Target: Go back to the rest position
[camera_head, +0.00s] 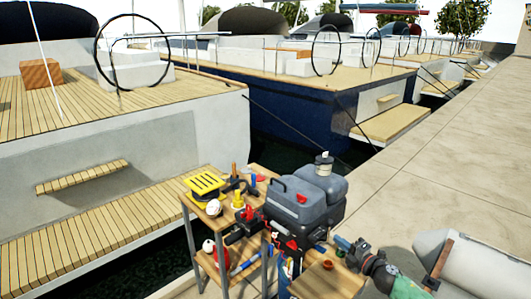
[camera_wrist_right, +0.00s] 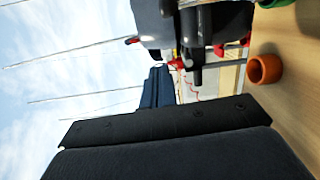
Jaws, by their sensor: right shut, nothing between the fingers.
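My right gripper (camera_head: 343,242) reaches in from the lower right in the head view. Its fingers are shut with nothing between them. They are above the small wooden table, just right of the grey outboard motor (camera_head: 298,200). A blue finger part of the gripper (camera_wrist_right: 158,88) shows in the right wrist view, beyond a dark housing. An orange pot (camera_head: 327,265) stands on the wood below and left of the gripper; it also shows in the right wrist view (camera_wrist_right: 264,69). My left gripper is not in view.
A wooden stand (camera_head: 255,170) at left carries a yellow slotted block (camera_head: 204,185), a white ball (camera_head: 214,207) and several tools. A grey inflatable tube (camera_head: 470,265) lies at the right. Moored boats fill the left; the concrete quay (camera_head: 440,160) is open at right.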

